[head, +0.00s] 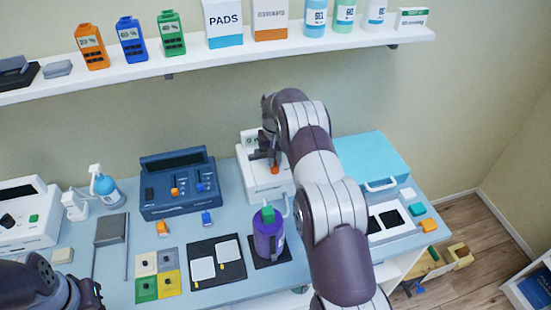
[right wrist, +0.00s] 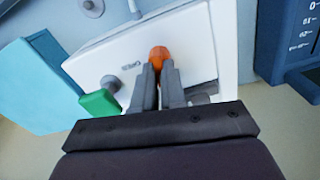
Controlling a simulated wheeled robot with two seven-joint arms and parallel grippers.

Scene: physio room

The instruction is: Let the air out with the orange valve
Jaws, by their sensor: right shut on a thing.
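The orange valve (right wrist: 158,56) is a small rounded knob on the white device (right wrist: 105,62). In the right wrist view my right gripper (right wrist: 158,72) has its two fingers closed around the knob. In the head view the white device (head: 252,160) stands at the back of the table, and the orange valve (head: 275,170) shows just below my right gripper (head: 268,155). A green part (right wrist: 101,103) shows beside the fingers. My left gripper (head: 85,293) is at the lower left corner, and its fingers are too unclear to judge.
A dark blue device (head: 180,190) with orange and blue parts stands left of the white one. A purple bottle (head: 267,240) with a green top stands in front. A light blue box (head: 365,158) stands to the right. A loaded shelf (head: 200,66) runs above.

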